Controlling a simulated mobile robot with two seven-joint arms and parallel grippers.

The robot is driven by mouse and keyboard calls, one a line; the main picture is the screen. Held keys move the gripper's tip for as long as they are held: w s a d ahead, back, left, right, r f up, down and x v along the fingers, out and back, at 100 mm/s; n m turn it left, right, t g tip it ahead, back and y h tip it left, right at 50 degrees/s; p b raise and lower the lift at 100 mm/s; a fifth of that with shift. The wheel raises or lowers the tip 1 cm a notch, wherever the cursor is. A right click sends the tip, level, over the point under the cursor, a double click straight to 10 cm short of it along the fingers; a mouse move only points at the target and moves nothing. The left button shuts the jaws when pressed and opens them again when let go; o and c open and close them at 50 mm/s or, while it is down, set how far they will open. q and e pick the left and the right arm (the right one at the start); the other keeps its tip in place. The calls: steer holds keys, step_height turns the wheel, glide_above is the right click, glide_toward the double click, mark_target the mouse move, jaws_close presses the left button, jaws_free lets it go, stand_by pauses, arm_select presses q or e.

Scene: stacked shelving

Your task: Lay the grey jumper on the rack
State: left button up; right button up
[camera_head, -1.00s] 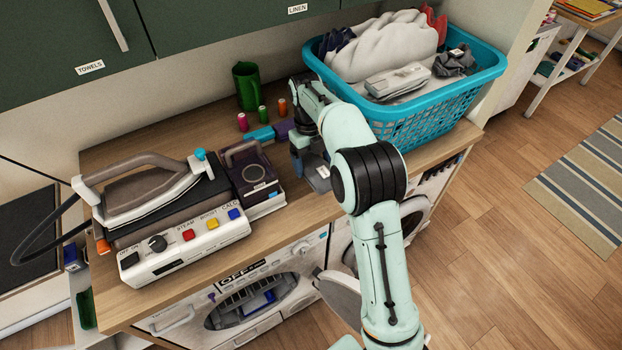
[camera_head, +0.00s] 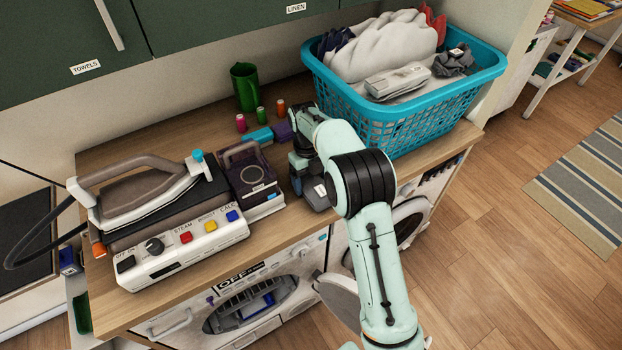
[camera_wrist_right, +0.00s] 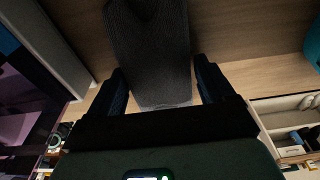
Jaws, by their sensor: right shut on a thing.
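The grey jumper (camera_head: 316,195) is a small, dark grey folded bundle with a white label, over the front of the wooden counter. It also shows in the right wrist view as ribbed dark knit (camera_wrist_right: 150,50) between the two fingers. My right gripper (camera_head: 302,176) is shut on it, pointing down to the right of the dark purple box; my forearm partly hides both. The jumper seems to be just above the counter, but the exact gap cannot be told. I cannot make out a rack in these views. My left gripper is not in view.
A blue basket (camera_head: 400,128) with laundry, including another dark grey bundle (camera_head: 455,62), stands at the back right. A steam iron station (camera_head: 180,245) and a dark box (camera_head: 250,180) are to the left. A green jug (camera_head: 245,88) and thread spools stand behind. An open machine door juts out below.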

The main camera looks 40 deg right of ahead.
steer(key=o, duration=1)
steer(key=shift+c, duration=0.2)
steer(key=shift+r, duration=0.1)
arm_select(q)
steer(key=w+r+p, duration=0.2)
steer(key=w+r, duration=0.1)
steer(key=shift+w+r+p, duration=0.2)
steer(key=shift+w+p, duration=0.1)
arm_select(e)
step_height(320, 180, up, 12)
steer(key=w, duration=0.1)
steer(key=shift+w, duration=0.4)
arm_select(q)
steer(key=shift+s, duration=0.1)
arm_select(e)
steer(key=shift+d, duration=0.1)
